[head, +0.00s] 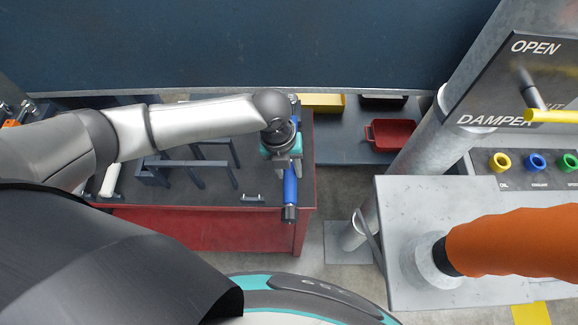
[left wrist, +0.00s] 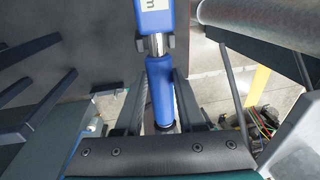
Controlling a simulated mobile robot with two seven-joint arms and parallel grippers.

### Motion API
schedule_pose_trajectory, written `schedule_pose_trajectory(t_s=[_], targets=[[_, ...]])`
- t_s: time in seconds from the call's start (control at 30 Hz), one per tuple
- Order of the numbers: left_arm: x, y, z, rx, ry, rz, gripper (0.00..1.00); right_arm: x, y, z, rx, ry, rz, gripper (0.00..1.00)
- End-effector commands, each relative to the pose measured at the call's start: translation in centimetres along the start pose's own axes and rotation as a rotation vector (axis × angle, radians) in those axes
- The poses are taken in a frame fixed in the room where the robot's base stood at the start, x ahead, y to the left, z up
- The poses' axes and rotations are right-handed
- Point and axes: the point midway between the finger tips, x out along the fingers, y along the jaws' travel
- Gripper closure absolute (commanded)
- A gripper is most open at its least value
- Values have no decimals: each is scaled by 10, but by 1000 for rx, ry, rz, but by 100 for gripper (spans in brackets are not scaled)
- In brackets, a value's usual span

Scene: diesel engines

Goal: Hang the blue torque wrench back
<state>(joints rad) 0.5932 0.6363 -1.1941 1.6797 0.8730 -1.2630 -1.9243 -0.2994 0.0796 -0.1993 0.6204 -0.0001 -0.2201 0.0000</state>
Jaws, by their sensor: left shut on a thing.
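The blue torque wrench (head: 290,187) is in my left gripper (head: 282,160), over the right side of the red cabinet's dark top in the head view. Its blue handle ends in a dark tip that points toward the bottom of the picture. In the left wrist view the wrench (left wrist: 160,88) runs down the middle between the two fingers of the left gripper (left wrist: 157,100), with a bright metal collar on its shaft. The arm and gripper hide part of the wrench in the head view. My right gripper is not in view.
A dark rack with bars (head: 184,164) stands on the red cabinet (head: 215,229), left of the wrench. Right are a grey pipe (head: 424,140), a damper panel (head: 515,75) and a grey block with an orange sleeve (head: 515,243). A red bin (head: 391,135) sits behind.

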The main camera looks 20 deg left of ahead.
Motion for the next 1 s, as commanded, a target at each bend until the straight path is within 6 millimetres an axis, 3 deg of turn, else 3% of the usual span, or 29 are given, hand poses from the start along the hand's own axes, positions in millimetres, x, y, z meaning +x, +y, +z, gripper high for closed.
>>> schedule_pose_trajectory(t_s=[0.07, 0.1, 0.4, 0.57, 0.73, 1.0], targets=[[0, -1, 1, 1, -4, -3, 100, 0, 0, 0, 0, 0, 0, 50], [0, -1, 1, 1, -4, -3, 61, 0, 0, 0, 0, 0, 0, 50], [0, -1, 0, 1, -2, -2, 27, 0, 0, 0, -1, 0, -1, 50], [0, 0, 0, 1, -1, -1, 27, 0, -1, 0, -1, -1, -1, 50], [1, 1, -1, 0, 2, 2, 10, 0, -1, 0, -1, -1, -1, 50], [0, 0, 0, 0, 0, 0, 10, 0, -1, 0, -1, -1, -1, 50]])
